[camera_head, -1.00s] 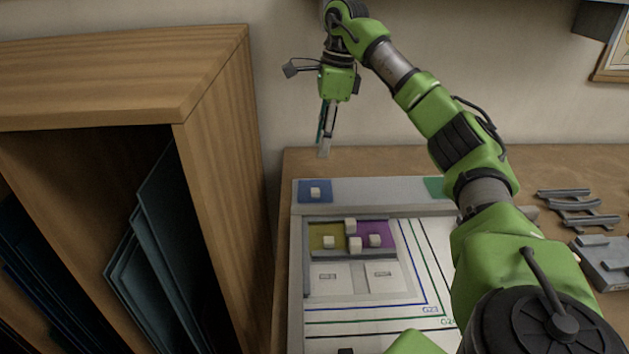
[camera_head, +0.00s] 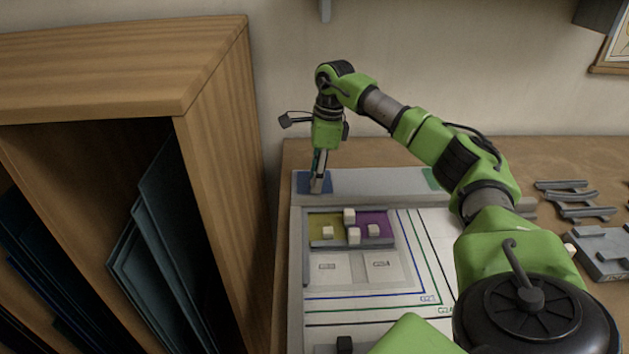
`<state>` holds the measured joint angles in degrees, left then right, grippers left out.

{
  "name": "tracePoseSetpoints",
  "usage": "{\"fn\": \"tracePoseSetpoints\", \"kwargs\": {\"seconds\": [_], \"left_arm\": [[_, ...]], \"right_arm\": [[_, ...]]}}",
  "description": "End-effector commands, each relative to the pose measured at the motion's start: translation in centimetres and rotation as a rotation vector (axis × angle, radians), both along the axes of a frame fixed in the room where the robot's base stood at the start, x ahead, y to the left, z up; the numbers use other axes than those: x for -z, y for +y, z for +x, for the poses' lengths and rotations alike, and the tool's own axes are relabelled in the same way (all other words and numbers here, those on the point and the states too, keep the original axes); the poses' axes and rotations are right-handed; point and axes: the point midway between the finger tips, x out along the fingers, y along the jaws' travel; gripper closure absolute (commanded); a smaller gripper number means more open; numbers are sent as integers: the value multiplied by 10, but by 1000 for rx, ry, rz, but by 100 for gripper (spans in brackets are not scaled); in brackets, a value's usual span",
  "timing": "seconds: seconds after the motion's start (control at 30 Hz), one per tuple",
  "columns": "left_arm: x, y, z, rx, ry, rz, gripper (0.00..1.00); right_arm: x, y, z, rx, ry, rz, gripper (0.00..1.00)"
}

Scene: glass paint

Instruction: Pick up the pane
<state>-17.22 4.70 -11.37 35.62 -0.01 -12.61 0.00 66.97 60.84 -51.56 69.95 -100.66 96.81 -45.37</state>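Several teal glass panes (camera_head: 178,225) lean in the open wooden cabinet at the left, with dark blue panes (camera_head: 42,265) beside them. An olive pane (camera_head: 317,220) and a purple pane (camera_head: 382,217) lie side by side on the white work board (camera_head: 338,318), with small pale blocks (camera_head: 353,236) on and between them. My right gripper (camera_head: 317,186) points down over the blue patch (camera_head: 301,184) at the board's back left. Its fingertips are at the small pale block there and largely hide it. I cannot tell whether they grip it. My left gripper is out of view.
The wooden cabinet (camera_head: 215,130) stands close to the board's left side. Grey curved pieces (camera_head: 570,204) and a grey block fixture (camera_head: 605,250) lie on the table at the right. A green patch (camera_head: 431,178) is at the board's back right, near my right arm.

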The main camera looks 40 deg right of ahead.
Motion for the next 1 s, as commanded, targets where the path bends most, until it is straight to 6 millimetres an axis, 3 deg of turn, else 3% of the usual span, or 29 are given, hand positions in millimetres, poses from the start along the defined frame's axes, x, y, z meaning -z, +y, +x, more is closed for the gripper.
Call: {"fn": "tracePoseSetpoints", "kwargs": {"seconds": [0.27, 0.4, 0.43, 0.8, 1.0], "left_arm": [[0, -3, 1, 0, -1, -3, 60], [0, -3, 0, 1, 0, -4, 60], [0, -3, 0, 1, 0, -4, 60], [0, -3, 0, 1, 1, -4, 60], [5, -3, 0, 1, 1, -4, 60]], "right_arm": [[5, 1, 1, 0, -1, 1, 65], [5, 1, 1, 0, -1, 1, 96], [5, 1, 1, 0, -1, 1, 100], [3, 1, 1, 0, -2, 1, 100], [-11, 1, 2, 0, -5, 1, 100]]}}
